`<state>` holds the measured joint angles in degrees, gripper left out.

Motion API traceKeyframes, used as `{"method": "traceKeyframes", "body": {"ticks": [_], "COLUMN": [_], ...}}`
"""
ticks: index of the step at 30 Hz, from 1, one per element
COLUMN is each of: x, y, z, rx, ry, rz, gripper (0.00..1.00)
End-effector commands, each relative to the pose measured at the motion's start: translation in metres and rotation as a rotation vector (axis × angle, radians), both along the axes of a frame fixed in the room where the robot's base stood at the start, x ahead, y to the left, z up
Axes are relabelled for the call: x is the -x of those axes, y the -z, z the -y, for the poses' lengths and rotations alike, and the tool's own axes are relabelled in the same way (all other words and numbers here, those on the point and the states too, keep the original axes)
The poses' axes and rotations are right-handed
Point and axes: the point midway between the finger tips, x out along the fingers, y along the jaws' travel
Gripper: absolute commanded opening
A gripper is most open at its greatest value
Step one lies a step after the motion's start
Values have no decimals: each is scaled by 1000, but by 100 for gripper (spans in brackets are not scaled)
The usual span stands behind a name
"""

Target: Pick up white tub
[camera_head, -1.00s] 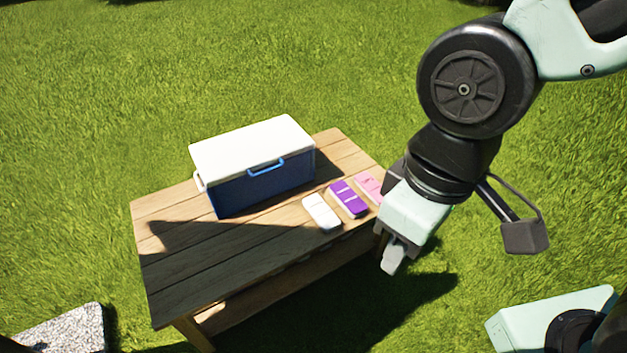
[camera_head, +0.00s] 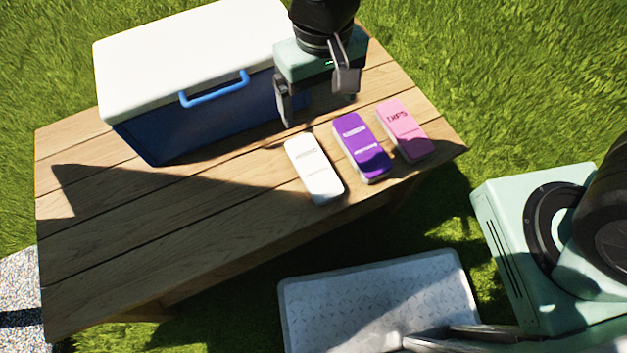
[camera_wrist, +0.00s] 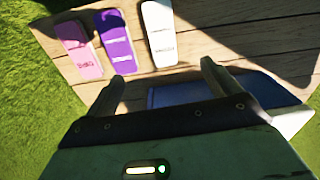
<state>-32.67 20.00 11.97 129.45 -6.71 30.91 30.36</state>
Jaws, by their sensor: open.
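The white tub (camera_head: 314,170) is a flat, white, rounded box with faint lettering. It lies on the wooden table, left of a purple tub, near the table's front edge. My gripper (camera_head: 318,108) is open and empty, in front of the cooler's right end and behind the tubs. In the wrist view the white tub (camera_wrist: 159,34) shows at the top, beyond my gripper (camera_wrist: 165,78) and apart from both fingers. No part of the white tub is hidden in the head view.
A purple tub (camera_head: 360,147) and a pink tub (camera_head: 405,130) lie to its right. A blue cooler (camera_head: 205,118) with a white lid (camera_head: 190,50) stands behind. The table (camera_head: 150,250) is bare at front left. A grey tray-like surface (camera_head: 380,300) shows below.

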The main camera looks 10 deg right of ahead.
Motion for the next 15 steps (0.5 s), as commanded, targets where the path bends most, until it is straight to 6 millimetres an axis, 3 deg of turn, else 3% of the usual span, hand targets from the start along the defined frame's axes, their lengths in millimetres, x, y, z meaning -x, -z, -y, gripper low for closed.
{"method": "traceKeyframes", "body": {"ticks": [1,10,15], "x": [-3,-11,-10], "y": [23,59,95], "z": [-3,-8,-7], "rx": [4,13,14], "ry": [10,40,40], "rz": [0,3,1], "gripper": [89,89,89]}}
